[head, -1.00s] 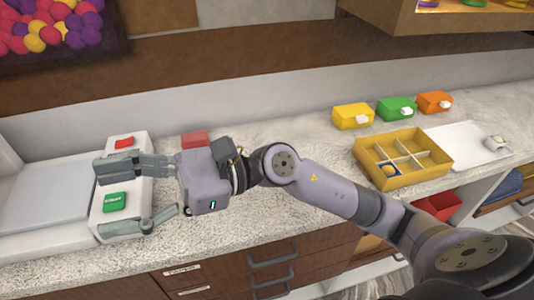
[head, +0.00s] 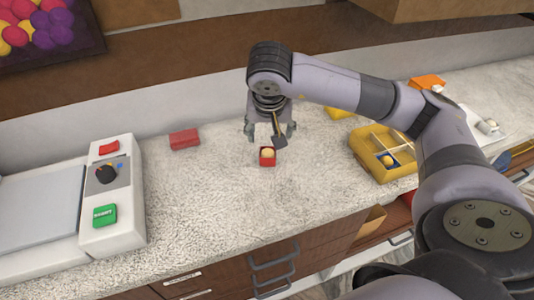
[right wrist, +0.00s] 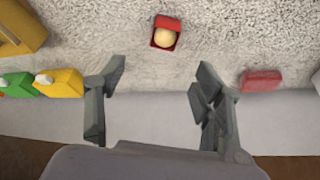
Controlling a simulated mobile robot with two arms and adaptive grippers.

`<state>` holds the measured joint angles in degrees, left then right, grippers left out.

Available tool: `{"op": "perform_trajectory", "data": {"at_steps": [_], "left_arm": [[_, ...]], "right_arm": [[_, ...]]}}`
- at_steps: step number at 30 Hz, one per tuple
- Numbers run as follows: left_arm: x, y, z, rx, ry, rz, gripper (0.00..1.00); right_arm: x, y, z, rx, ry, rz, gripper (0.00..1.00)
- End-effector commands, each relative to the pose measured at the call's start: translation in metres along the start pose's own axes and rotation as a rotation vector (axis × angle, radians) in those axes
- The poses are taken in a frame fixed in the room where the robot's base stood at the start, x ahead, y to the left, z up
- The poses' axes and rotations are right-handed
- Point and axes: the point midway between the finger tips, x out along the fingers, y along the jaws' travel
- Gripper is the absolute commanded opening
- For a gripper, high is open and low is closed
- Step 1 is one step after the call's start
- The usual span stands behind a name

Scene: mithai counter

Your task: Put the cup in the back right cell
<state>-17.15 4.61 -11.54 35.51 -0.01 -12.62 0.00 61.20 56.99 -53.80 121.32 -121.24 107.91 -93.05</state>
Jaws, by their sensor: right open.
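A small red cup (head: 267,158) with a pale round sweet in it stands upright on the counter. It also shows in the right wrist view (right wrist: 165,36), beyond the fingertips. My right gripper (head: 268,132) points down close behind the cup. Its fingers are apart and empty, as the right wrist view shows (right wrist: 160,78). The yellow divided box (head: 375,172) stands to the right; a blue cup (head: 388,161) with a sweet sits in a front cell. My left gripper is not in view.
A machine with a green start button (head: 104,215) stands at left. A red block (head: 184,138) lies beside it. Behind the box are a yellow container (right wrist: 66,82) and a green one (right wrist: 18,85). A white tray (head: 470,128) is at right. Counter around the cup is clear.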

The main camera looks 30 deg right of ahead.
Motion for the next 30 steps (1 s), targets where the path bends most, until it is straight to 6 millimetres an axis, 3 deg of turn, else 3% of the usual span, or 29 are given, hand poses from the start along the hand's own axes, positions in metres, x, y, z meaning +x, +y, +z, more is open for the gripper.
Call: {"op": "perform_trajectory", "data": {"at_steps": [9,16,23,30], "left_arm": [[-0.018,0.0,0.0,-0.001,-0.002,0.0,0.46],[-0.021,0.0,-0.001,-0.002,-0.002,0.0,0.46],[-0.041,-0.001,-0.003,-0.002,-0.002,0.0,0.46],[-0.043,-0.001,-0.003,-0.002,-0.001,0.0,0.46]], "right_arm": [[0.063,0.0,0.0,0.001,-0.004,0.001,0.62],[0.081,-0.002,0.0,0.001,-0.002,-0.002,0.62],[0.109,-0.007,-0.001,0.0,-0.006,0.0,0.62],[0.131,-0.008,-0.001,0.0,-0.002,-0.003,0.62]]}}
